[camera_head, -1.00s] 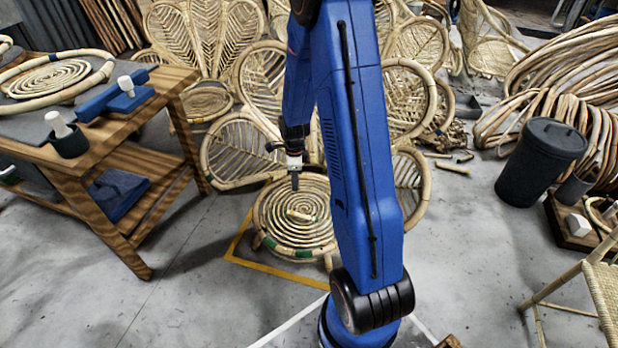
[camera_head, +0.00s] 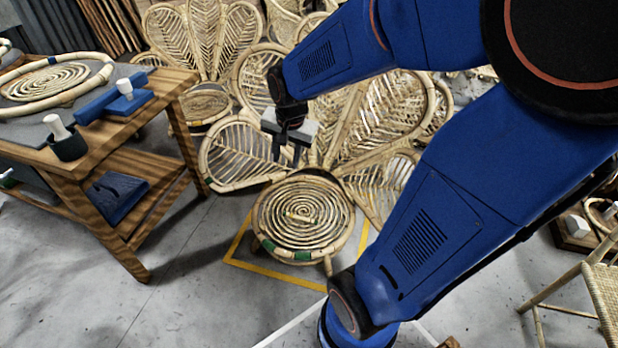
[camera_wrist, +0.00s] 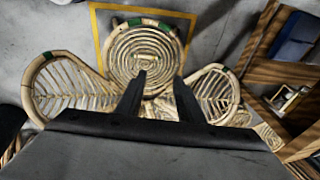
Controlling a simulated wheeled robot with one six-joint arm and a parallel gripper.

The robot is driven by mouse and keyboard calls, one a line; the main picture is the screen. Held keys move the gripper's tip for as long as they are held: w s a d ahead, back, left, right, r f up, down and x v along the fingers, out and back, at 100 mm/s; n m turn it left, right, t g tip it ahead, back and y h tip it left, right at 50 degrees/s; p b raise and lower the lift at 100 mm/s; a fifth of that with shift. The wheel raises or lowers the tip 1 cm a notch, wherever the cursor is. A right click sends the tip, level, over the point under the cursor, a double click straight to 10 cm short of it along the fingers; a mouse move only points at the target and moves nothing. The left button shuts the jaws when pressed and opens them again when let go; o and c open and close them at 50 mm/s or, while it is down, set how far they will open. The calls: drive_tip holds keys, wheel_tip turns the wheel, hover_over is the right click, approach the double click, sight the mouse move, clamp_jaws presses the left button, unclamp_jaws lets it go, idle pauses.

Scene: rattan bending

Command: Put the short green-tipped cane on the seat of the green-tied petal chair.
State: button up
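The petal chair has a round spiral seat (camera_head: 335,218) with green ties (camera_head: 303,256) on its front rim. Its seat and green ties also show at the top of the wrist view (camera_wrist: 118,60). A short pale piece (camera_head: 301,214) seems to lie near the middle of the seat; it is too small to tell whether it has a green tip. My gripper (camera_head: 288,153) is above and behind the seat, in front of the chair's petals. In the wrist view its two fingers (camera_wrist: 160,92) are apart with nothing between them.
A wooden workbench (camera_head: 175,82) with blue tools stands at the left. A yellow floor outline (camera_head: 275,272) surrounds the chair's base. More petal chairs stand behind. A woven seat (camera_head: 605,290) is at the right edge. My arm hides much of the right side.

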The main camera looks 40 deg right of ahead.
drive_tip(key=s+a+r+n, duration=0.1)
drive_tip(key=s+r+n, duration=0.1)
drive_tip(key=s, duration=0.3)
drive_tip(key=s+a+r+n+t, duration=0.1)
drive_tip(key=s+a+r+n, duration=0.1)
drive_tip(key=s+n, duration=0.3)
drive_tip(key=s+a+r+n, duration=0.1)
drive_tip(key=s+r+n, duration=0.2)
drive_tip(key=s, duration=0.4)
drive_tip(key=shift+a+r+n+t, duration=0.25)
drive_tip(key=shift+r+n+t, duration=0.15)
drive_tip(key=shift+r, duration=0.15)
drive_tip(key=shift+s, duration=0.1)
